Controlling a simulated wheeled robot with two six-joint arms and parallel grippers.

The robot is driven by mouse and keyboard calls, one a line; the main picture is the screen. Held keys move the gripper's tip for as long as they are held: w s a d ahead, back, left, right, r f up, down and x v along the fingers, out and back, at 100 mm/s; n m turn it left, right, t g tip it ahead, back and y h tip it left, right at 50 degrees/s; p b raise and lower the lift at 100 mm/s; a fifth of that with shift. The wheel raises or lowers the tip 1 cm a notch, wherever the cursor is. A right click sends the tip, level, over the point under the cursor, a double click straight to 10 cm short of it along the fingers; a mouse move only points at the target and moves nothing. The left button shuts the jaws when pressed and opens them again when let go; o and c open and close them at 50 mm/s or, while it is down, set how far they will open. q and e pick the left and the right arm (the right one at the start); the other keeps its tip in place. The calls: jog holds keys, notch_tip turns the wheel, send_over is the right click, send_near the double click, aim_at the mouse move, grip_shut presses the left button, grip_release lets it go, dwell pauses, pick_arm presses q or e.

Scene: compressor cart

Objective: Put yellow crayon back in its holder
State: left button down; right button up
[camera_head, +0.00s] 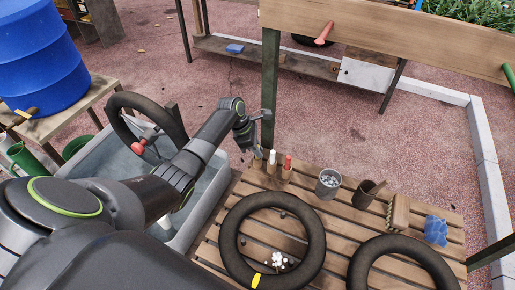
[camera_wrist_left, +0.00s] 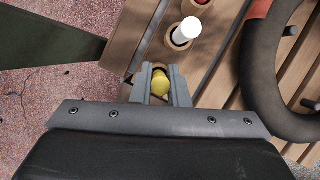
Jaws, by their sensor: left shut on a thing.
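My left gripper (camera_head: 252,146) is at the far left corner of the slatted table. Its fingers (camera_wrist_left: 162,88) are shut on the yellow crayon (camera_wrist_left: 160,83), seen nearly end-on in the left wrist view. In the head view a small wooden holder (camera_head: 257,161) stands just below the gripper. I cannot tell whether the crayon's lower end is inside it. A white crayon (camera_head: 272,156) stands upright in its own holder beside it, also in the left wrist view (camera_wrist_left: 186,32). A red crayon (camera_head: 287,161) stands in another holder to the right. My right gripper is not in view.
Two black tires (camera_head: 232,240) lie on the slatted table (camera_head: 338,213), with a small yellow piece (camera_head: 256,281) at one. A metal bucket (camera_head: 328,184), a brown pot (camera_head: 364,194) and a blue item (camera_head: 435,230) stand farther right. A green post (camera_head: 270,85) rises close behind the gripper.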

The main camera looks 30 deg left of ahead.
pick_arm(q)
jog(key=c, duration=1.5)
grip_release()
jog(key=shift+o, duration=0.5)
jog(key=b+v, duration=0.1)
jog(key=v, duration=1.1)
jog(key=shift+r, duration=0.1)
